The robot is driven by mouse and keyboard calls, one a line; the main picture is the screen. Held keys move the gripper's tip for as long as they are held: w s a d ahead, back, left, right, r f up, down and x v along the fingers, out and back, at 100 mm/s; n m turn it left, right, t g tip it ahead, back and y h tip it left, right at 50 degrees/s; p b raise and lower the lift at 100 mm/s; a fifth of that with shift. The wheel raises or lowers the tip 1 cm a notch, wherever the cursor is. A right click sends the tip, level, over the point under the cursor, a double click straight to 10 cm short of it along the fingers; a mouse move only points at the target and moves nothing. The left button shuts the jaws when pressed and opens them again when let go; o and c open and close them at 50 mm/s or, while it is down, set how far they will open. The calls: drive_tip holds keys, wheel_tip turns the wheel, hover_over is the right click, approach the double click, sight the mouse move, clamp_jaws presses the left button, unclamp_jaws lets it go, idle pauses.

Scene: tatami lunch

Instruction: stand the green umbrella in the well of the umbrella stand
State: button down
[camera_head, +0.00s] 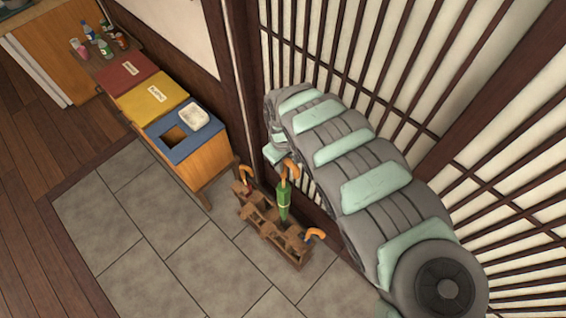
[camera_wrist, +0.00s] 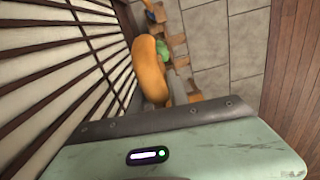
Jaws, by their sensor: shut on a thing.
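The green umbrella (camera_head: 284,201) hangs roughly upright, with its curved orange handle (camera_head: 291,169) at the top. My gripper (camera_head: 286,172) is shut on it near the handle; the fingers are mostly hidden in the head view. In the wrist view the orange handle (camera_wrist: 151,72) fills the space before my gripper (camera_wrist: 178,92), with a bit of the green canopy (camera_wrist: 191,53) beyond. The brown wooden umbrella stand (camera_head: 258,222) is on the floor below. The umbrella's lower end overlaps the stand's middle; I cannot tell whether it is inside a well or above it.
Orange-handled umbrellas are at the stand's left end (camera_head: 245,173) and right end (camera_head: 315,234). A lattice screen wall (camera_head: 330,50) runs close behind. Bins with red, yellow and blue tops (camera_head: 187,148) stand at the left. The grey tiled floor (camera_head: 150,240) in front is clear.

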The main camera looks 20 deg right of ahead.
drive_tip(key=shift+r+p, duration=3.95)
drive_tip(key=shift+r, duration=0.25)
drive_tip(key=shift+r+p, duration=0.55)
drive_tip(key=shift+r, duration=0.7)
